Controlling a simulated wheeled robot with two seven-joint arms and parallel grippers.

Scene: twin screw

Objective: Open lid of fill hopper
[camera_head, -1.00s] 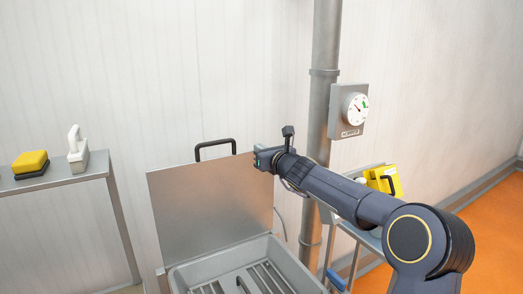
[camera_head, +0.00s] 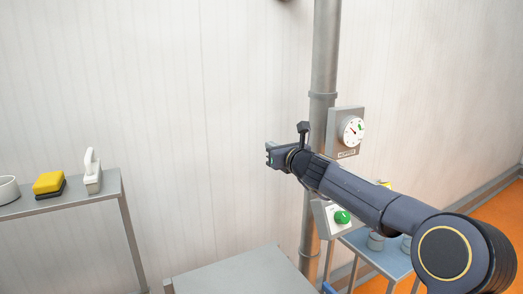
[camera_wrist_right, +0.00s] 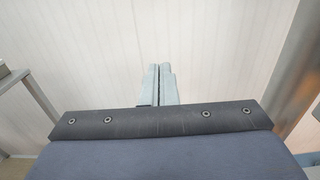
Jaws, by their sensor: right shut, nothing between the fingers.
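The fill hopper's grey metal lid (camera_head: 235,272) shows at the bottom of the head view as a flat, level panel. No opening or grate of the hopper shows, and the lid's handle is not in view. The panel's front part is cut off by the picture's lower edge. My right gripper (camera_head: 270,155) is above and behind the panel, in front of the white wall, and touches nothing. In the right wrist view its two fingers (camera_wrist_right: 160,70) are together and empty. My left gripper is not in view.
A vertical pipe (camera_head: 324,60) with a gauge box (camera_head: 350,131) stands close right of my right gripper. A box with a green button (camera_head: 342,217) and a blue-topped table are below my arm.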

